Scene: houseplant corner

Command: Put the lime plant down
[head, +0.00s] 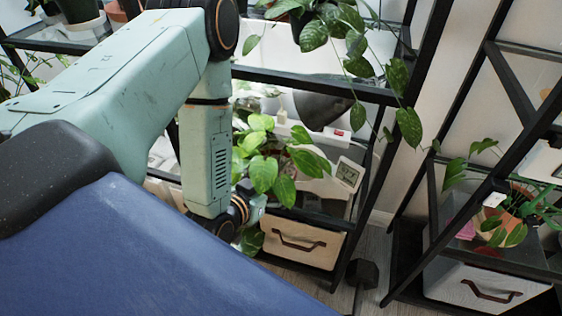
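A plant with bright lime-green leaves (263,172) shows in the middle of the head view, in front of the shelf's lower level. It is likely the lime plant. Its pot is hidden or cannot be made out, and I cannot tell whether it is held or standing on something. My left arm comes in from the left and bends down beside the plant, with its wrist just left of and below the leaves. The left gripper's fingers cannot be made out. My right gripper is not in view.
A black metal shelf (312,83) stands behind, with a trailing plant (397,75) hanging from above. A small digital display (348,175) is near the leaves. A beige drawer box (303,244) sits below. Another black rack at right holds a grey box (484,285) and a potted plant (514,205).

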